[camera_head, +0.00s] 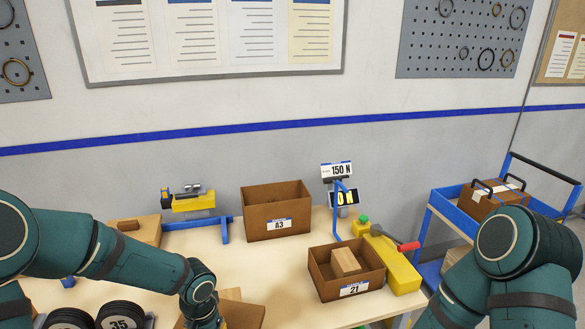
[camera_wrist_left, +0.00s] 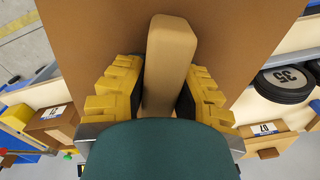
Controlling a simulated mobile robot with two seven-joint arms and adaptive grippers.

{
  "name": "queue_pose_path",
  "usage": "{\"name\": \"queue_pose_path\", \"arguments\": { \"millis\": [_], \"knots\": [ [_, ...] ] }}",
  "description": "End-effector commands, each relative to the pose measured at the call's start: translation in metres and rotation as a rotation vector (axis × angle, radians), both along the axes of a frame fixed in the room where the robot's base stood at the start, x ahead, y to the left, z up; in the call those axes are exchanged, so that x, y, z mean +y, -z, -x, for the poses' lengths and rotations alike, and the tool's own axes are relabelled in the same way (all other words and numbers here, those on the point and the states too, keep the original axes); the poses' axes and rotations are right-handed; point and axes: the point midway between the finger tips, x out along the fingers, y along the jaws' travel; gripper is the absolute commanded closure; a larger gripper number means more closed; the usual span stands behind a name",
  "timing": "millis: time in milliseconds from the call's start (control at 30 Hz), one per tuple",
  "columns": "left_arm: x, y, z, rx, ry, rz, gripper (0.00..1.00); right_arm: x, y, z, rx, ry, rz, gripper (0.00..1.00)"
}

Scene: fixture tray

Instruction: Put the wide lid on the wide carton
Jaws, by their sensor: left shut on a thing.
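My left gripper (camera_wrist_left: 166,88) is shut on the tan block handle (camera_wrist_left: 170,55) of a flat brown lid (camera_wrist_left: 95,25). In the head view the brown lid (camera_head: 248,316) shows partly at the bottom edge, below my left wrist; most of it is hidden or out of frame. An open brown carton labelled A3 (camera_head: 277,226) stands at the back, apart from the lid. A second open carton labelled 21 (camera_head: 322,284) stands nearer, to the right, with a tan block (camera_head: 345,261) in it. I cannot tell for certain which carton is the wide one. My right gripper is out of view.
A blue post with a 150 N sign (camera_head: 337,170) stands right of carton A3. A yellow device with a red handle (camera_head: 396,262) is beside carton 21. Black weights (camera_head: 120,315) and a brown box (camera_head: 140,232) are at left. A blue cart (camera_head: 450,208) is at right.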

Motion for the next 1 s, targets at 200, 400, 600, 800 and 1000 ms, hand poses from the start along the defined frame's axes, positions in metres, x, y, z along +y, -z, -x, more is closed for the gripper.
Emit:
{"name": "queue_pose_path", "arguments": {
  "millis": [200, 400, 600, 800, 1000],
  "knots": [
    [-0.012, 0.025, 0.020, -0.001, -0.169, 0.012, 1.00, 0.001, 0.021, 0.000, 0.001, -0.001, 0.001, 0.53],
    [-0.011, 0.067, 0.020, 0.000, -0.167, 0.011, 1.00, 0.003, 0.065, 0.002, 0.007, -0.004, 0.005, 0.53],
    [-0.011, 0.101, 0.020, 0.000, -0.167, 0.011, 1.00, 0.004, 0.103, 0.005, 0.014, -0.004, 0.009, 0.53],
    [-0.011, 0.118, 0.020, 0.000, -0.167, 0.011, 1.00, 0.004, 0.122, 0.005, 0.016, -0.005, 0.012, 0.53],
    [-0.012, 0.120, 0.020, 0.000, -0.164, 0.010, 1.00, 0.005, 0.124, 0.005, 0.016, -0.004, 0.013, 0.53]
  ]
}}
